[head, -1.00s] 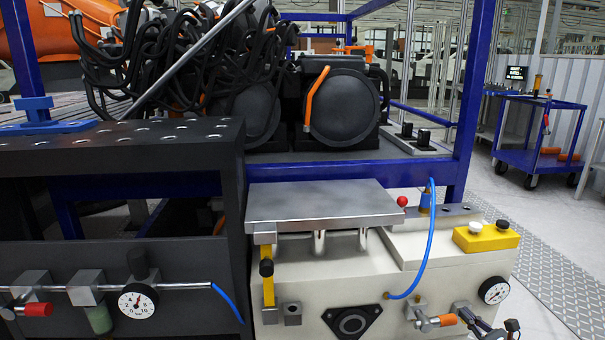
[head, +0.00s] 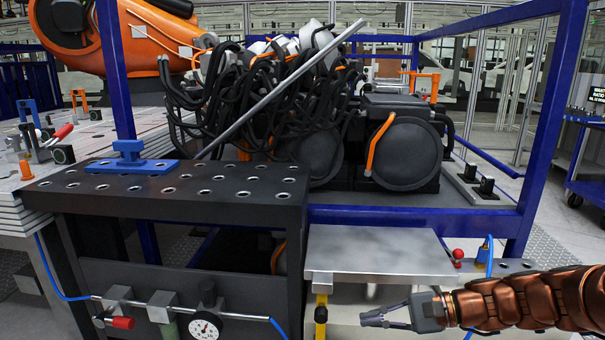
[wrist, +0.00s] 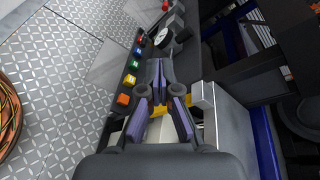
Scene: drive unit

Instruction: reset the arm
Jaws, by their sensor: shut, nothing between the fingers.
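My gripper (head: 366,317) is at the lower right of the head view, at the end of my copper-coloured segmented arm (head: 520,301). It points left, in front of the grey steel plate (head: 375,255) on the cream unit. The fingers are together and empty. In the wrist view my gripper (wrist: 158,66) shows from behind, its fingertips meeting near the middle of the picture. No object is between them.
A black perforated bench (head: 225,208) with a pressure gauge (head: 205,326) stands left of the cream unit. Behind are black cables (head: 240,95) and a blue frame (head: 552,120). Coloured buttons (wrist: 130,79) lie left of my fingers. Patterned floor (wrist: 60,75) is open there.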

